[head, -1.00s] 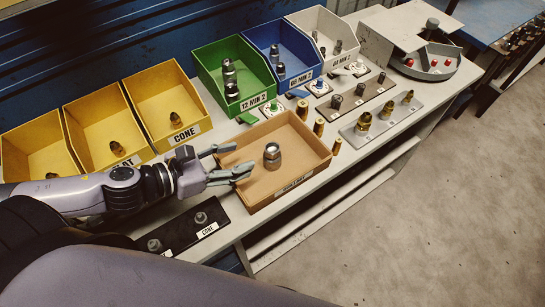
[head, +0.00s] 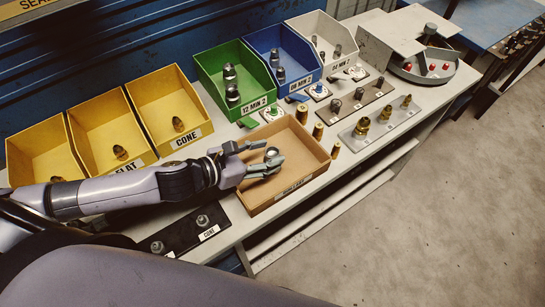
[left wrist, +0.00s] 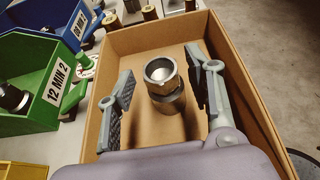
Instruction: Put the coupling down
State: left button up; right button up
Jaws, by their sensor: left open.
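The coupling (head: 271,154), a silver metal fitting with a hex part, stands upright in the tan cardboard tray (head: 318,174). The left wrist view shows the coupling (left wrist: 163,84) between the two fingers, with a gap on each side. My left gripper (head: 266,160) is open, over the tray, with its fingers on either side of the coupling. In the left wrist view the open gripper (left wrist: 162,90) does not touch it. In the head view the fingers hide the coupling's lower part. My right gripper is not in view.
Yellow bins (head: 201,125), a green bin (head: 207,72), a blue bin (head: 255,53) and a white bin (head: 301,35) stand behind. Brass fittings (head: 318,131) stand just right of the tray. A black plate (head: 181,238) marked CONE lies in front. The tray's floor around the coupling is clear.

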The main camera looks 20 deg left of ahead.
pick_arm(q)
jog(key=p+x, duration=0.1)
jog(key=x, duration=0.5)
jog(key=shift+c, duration=0.6)
grip_shut()
dwell(0.4)
